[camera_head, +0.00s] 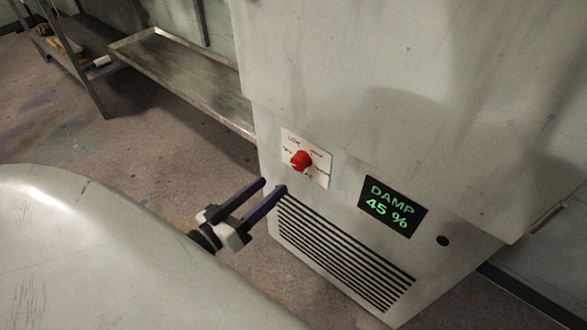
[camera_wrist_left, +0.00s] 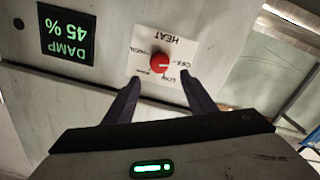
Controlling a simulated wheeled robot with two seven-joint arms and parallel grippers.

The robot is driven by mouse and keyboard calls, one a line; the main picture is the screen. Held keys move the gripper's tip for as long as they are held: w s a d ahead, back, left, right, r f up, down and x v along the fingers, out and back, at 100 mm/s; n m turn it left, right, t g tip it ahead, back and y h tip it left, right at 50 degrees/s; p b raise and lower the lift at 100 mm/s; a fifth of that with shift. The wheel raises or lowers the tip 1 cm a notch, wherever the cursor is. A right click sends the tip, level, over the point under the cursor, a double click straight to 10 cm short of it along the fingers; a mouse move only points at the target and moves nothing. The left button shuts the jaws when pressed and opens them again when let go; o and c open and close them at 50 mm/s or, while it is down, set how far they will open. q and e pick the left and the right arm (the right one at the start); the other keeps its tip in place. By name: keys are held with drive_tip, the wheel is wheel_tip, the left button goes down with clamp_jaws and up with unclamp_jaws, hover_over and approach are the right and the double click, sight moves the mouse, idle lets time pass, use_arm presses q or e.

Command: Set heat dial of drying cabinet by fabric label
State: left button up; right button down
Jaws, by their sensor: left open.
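The drying cabinet (camera_head: 340,110) is a pale, worn metal box at the middle and right of the head view. Its red heat dial (camera_head: 301,160) sits on a white plate (camera_head: 318,174) with markings around it. The dial (camera_wrist_left: 159,63) shows upside down in the left wrist view, with HEAT, OFF and LOW legible on the plate. My left gripper (camera_head: 274,190) is open and empty, just below and left of the dial. In the wrist view its two fingers (camera_wrist_left: 160,88) point toward the dial, one on each side of it, apart from it. No fabric label is visible. My right gripper is not seen.
A black display (camera_head: 393,206) reads DAMP 45 %, right of the dial. A slatted vent (camera_head: 340,255) lies below the dial. A metal shelf (camera_head: 185,78) stands at the back left. The speckled floor (camera_head: 150,140) between is clear.

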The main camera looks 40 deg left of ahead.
sight(296, 165)
use_arm(q)
drive_tip(key=w, duration=0.6)
drive_tip(key=w+d, duration=0.1)
drive_tip(key=w, duration=0.2)
drive_tip(key=shift+w+d+b, duration=0.1)
drive_tip(key=shift+w+b, duration=0.15)
drive_tip(key=shift+b, duration=0.1)
drive_tip(key=c, duration=1)
